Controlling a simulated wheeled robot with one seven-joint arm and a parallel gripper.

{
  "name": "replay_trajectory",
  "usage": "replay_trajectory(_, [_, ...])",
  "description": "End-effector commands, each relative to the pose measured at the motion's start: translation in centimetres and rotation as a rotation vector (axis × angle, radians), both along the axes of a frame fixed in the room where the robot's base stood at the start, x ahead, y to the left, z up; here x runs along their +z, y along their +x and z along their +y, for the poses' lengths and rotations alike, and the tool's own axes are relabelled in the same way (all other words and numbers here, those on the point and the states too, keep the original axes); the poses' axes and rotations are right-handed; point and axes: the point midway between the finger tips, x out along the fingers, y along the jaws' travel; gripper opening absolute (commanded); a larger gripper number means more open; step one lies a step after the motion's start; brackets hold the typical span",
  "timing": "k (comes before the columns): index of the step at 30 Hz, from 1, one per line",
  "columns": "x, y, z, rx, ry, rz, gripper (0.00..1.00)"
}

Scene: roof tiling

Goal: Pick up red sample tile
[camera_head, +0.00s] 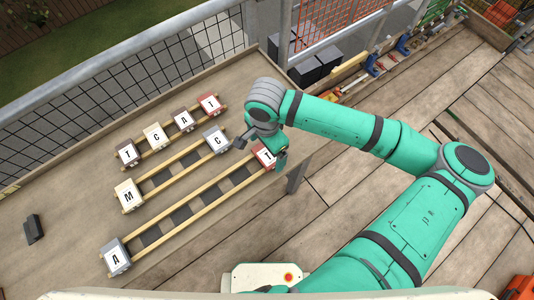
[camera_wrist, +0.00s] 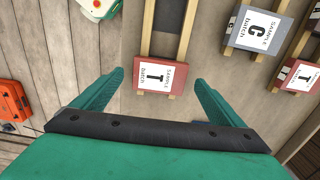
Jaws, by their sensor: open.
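A red sample tile (camera_head: 266,156) marked with a dark letter sits at the right end of the front pair of wooden rails. In the wrist view this red tile (camera_wrist: 162,94) lies between my finger tips, with visible gaps to both fingers. My gripper (camera_head: 261,150) is open and empty above it and partly covers it in the head view. The wrist view shows both fingers of my gripper (camera_wrist: 159,76) spread apart. A second red tile (camera_head: 209,103), marked T, sits at the right end of the back rails, and also shows in the wrist view (camera_wrist: 295,88).
A grey tile C (camera_head: 214,140) and a cream tile M (camera_head: 129,195) sit on the middle rails. A grey tile A (camera_head: 115,257) is at the front rails' left end. A dark block (camera_head: 33,229) lies at the left. A mesh railing (camera_head: 130,95) runs behind the table.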

Motion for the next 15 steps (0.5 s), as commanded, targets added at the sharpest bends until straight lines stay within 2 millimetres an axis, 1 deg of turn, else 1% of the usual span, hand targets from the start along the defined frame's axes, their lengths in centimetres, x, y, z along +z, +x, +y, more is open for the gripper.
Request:
replay_trajectory(1, [-0.65, -0.05, 0.01, -0.002, 0.002, 0.003, 0.92])
replay_trajectory(4, [-1.37, -0.04, -0.13, -0.004, 0.001, 0.002, 0.92])
replay_trajectory(12, [-1.58, 0.0, -0.29, -0.007, 0.001, 0.001, 0.92])
replay_trajectory(14, [-1.57, 0.0, -0.29, -0.007, 0.001, 0.001, 0.78])
replay_trajectory(15, [-1.56, 0.0, -0.29, -0.007, 0.0, 0.0, 0.68])
